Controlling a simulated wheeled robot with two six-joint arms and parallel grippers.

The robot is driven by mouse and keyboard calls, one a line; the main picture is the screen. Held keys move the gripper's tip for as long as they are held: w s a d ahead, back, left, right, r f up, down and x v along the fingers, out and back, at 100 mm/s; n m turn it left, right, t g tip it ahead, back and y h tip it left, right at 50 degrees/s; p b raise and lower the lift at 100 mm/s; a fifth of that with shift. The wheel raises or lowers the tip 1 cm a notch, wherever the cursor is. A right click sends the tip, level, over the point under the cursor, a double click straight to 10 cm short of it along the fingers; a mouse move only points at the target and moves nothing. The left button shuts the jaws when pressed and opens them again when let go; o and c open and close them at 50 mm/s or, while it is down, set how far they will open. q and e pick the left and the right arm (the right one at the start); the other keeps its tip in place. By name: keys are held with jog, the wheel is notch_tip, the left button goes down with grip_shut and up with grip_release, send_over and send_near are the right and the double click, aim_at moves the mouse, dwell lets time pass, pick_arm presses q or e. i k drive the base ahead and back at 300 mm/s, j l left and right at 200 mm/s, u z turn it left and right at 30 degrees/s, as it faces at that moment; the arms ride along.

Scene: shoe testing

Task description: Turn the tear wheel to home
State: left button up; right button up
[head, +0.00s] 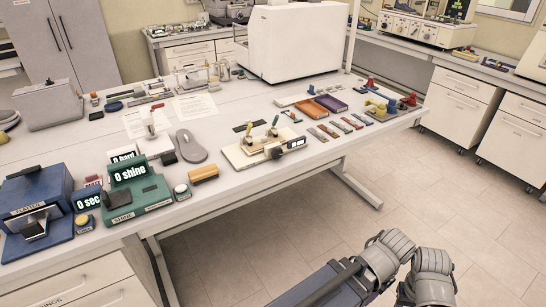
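I cannot pick out a tear wheel for certain at this size. Grey rounded parts of my own arms show at the bottom right, off the table's front edge. Neither gripper's fingers can be seen.
A green "0 shine" unit (137,189) and a blue press (37,193) stand at the table's front left. A grey shoe sole (190,147), a yellow-brown brush (203,174) and orange and purple trays (320,105) lie nearby. A large white box (293,42) stands behind. The floor (345,225) in front is clear.

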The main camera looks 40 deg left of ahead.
aim_at(278, 152)
jog(key=i+u, duration=0.1)
jog(key=u, duration=1.5)
jog(key=i+l+u, duration=0.15)
jog(key=l+u, duration=0.35)
jog(key=i+l+u, duration=0.1)
jog(key=l+u, duration=1.35)
jog(key=k+l+u, duration=0.1)
jog(key=l, duration=0.3)
jog(key=k+l, duration=0.2)
jog(key=l, duration=0.25)
jog(key=k+l+u, duration=0.15)
jog(key=l, duration=0.25)
jog(key=k+l+u, duration=0.1)
jog(key=l, duration=0.3)
jog(key=k+l+u, duration=0.1)
jog(key=l, duration=0.3)
jog(key=k+l, duration=0.45)
jog(key=l, duration=0.15)
jog(key=k+l, duration=0.1)
jog(key=l, duration=0.2)
jog(key=k+l, duration=0.1)
jog(key=l, duration=0.15)
jog(key=u, duration=0.05)
